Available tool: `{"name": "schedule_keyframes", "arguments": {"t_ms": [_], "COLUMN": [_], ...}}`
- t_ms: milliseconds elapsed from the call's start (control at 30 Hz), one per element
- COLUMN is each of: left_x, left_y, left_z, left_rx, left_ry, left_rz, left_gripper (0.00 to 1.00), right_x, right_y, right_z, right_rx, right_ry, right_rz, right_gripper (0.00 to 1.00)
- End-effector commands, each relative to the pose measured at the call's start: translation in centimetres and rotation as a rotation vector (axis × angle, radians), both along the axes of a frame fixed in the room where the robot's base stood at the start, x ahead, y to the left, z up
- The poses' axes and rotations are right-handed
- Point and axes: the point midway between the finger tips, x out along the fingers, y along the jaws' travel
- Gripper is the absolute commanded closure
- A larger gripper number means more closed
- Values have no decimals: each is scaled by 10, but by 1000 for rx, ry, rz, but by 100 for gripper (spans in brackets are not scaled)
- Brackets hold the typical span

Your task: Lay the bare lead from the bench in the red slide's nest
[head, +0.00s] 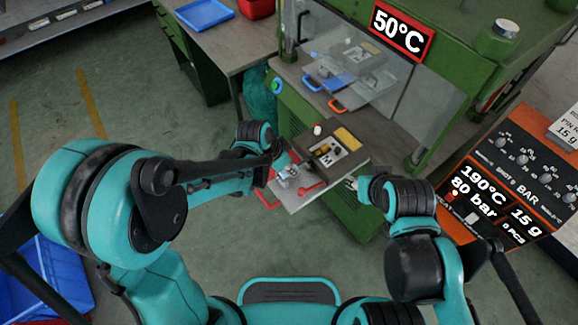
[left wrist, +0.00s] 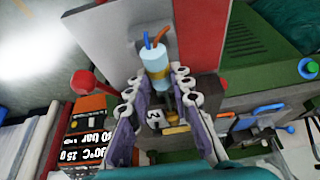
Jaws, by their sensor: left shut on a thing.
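My left gripper (head: 286,173) is over the front of the slide with the red handle (head: 268,199). In the left wrist view its fingers (left wrist: 155,80) are shut on the lead (left wrist: 155,62), a pale cylinder with an orange and a blue wire at its far end. A grey and red plate (left wrist: 205,30) lies beyond the lead. The red slide's nest is not clear in either view; I cannot tell whether the lead touches it. My right gripper (head: 352,183) is small, at the slide's right side; its fingers are unclear.
A dark block with yellow parts (head: 326,153) stands behind the slide's front. Another slide with blue and orange handles (head: 338,104) is inside the green press (head: 455,50). The orange control panel (head: 500,185) is at right. A bench (head: 225,50) carries a blue tray (head: 203,13).

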Motion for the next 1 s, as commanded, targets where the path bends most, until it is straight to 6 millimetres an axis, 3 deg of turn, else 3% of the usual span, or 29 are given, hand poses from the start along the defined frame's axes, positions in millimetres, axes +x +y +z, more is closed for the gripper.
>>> {"name": "schedule_keyframes", "arguments": {"t_ms": [233, 267, 333, 733, 1000], "left_x": [0, 0, 0, -1, -12], "left_y": [0, 0, 0, 2, 15], "left_z": [0, 0, 0, 5, 45], "left_rx": [0, 0, 0, 0, 0], "left_ry": [0, 0, 0, 0, 1], "left_rz": [0, 0, 0, 0, 2], "left_gripper": [100, 74, 56, 55, 55], "right_x": [0, 0, 0, 0, 0], "right_y": [0, 0, 0, 0, 0], "right_z": [0, 0, 0, 0, 0], "right_rx": [0, 0, 0, 0, 0], "right_ry": [0, 0, 0, 0, 0], "right_rz": [0, 0, 0, 0, 0], "right_gripper": [60, 60, 60, 60, 60]}}
